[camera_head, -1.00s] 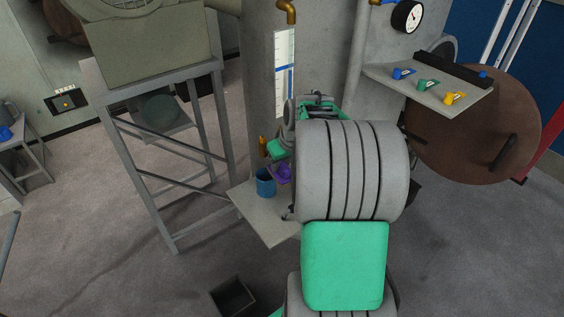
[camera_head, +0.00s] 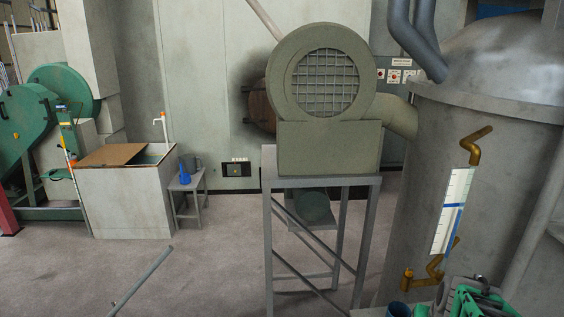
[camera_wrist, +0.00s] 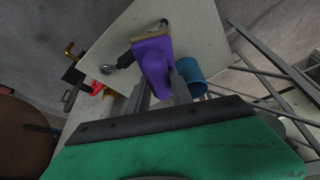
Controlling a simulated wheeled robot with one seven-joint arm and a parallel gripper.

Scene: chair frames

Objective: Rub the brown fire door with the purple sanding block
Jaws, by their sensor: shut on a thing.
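My gripper (camera_wrist: 163,92) is shut on the purple sanding block (camera_wrist: 153,58), seen in the wrist view with its tan edge pointing away. The block is over or close above a pale shelf (camera_wrist: 105,45); I cannot tell if it touches. In the head view a round brown door-like thing (camera_head: 259,106) is on the back wall, ringed by dark soot and partly hidden by the blower. A larger brown disc (camera_wrist: 22,135) shows at the left of the wrist view. I cannot tell which is the fire door. The sanding block is not visible in the head view.
A blue cup (camera_wrist: 189,75) stands on the shelf right beside the gripper. The green-grey blower (camera_head: 325,150) on its metal stand (camera_head: 268,230) stands before the wall door. A grey tank (camera_head: 420,190) with brass pipes is at right. The floor (camera_head: 215,265) at left is mostly open.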

